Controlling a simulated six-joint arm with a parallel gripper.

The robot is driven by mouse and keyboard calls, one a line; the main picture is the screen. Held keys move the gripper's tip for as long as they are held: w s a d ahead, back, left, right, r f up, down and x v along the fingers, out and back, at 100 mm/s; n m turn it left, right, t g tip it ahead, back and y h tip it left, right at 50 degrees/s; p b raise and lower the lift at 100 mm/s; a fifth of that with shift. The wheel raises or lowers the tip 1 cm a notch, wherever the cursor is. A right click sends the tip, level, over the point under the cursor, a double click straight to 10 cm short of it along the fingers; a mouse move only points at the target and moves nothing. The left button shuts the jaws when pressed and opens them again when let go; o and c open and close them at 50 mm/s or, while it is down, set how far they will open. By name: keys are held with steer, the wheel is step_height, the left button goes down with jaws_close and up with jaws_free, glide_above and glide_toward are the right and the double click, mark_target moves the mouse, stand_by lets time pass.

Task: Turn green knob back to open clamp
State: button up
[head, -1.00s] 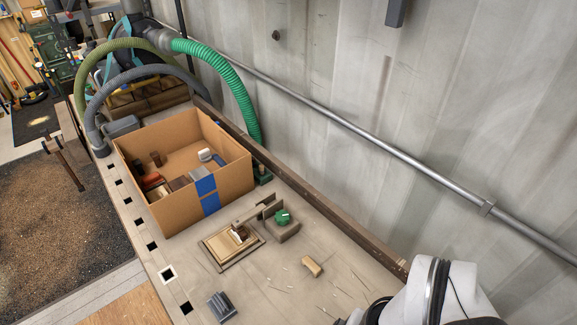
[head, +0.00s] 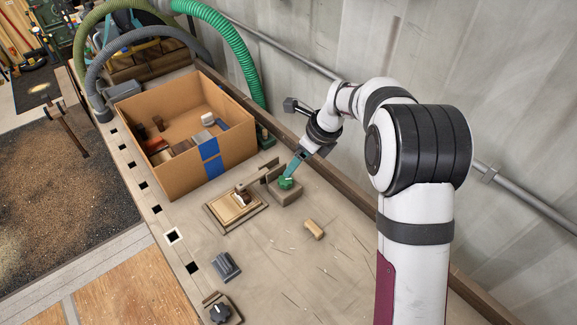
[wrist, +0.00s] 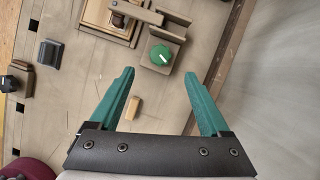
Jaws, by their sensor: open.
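The green knob (head: 286,182) sits on a brown block at the back of the bench. In the wrist view the green knob (wrist: 161,55) shows a white mark and lies ahead of the fingertips, between their lines. The clamp's arm (wrist: 137,11) reaches left from the block over a small wooden board (head: 236,208). My gripper (head: 292,167) is by the knob in the head view, its fingers partly covering it. In the wrist view my gripper (wrist: 159,72) is open with nothing between its teal fingers; contact with the knob cannot be told.
A cardboard box (head: 165,178) with several loose items stands left of the clamp. A small wooden piece (head: 314,229), a grey ridged block (head: 226,266) and a black knob (head: 220,312) are on the bench. A metal pipe runs along the wall. The front middle is clear.

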mark_target(285, 179)
steer(key=x, duration=0.9)
steer(key=shift+f, duration=0.35)
steer(key=shift+c, duration=0.2)
jaws_close()
